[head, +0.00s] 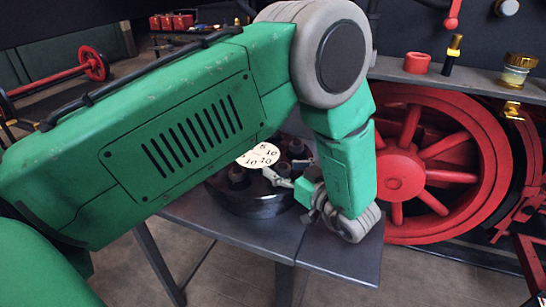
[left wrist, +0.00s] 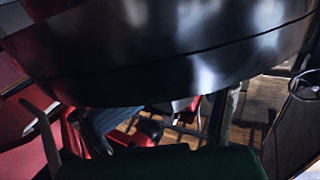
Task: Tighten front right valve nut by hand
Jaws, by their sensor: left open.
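A dark round valve assembly (head: 250,203) stands on a grey metal table (head: 345,255) in the head view. A pale disc with numbers (head: 262,155) lies on top, with dark reddish knob-like nuts (head: 237,173) around it. My left gripper (head: 270,178) points left from the wrist, with its grey fingers open at the right front of the assembly. I cannot tell whether they touch a nut. My arm hides much of the assembly's left and back. In the left wrist view, a dark shiny curved surface (left wrist: 170,50) fills the top; no nut is clear there.
A large red spoked wheel (head: 430,165) stands right behind the table. The table's front right corner is bare.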

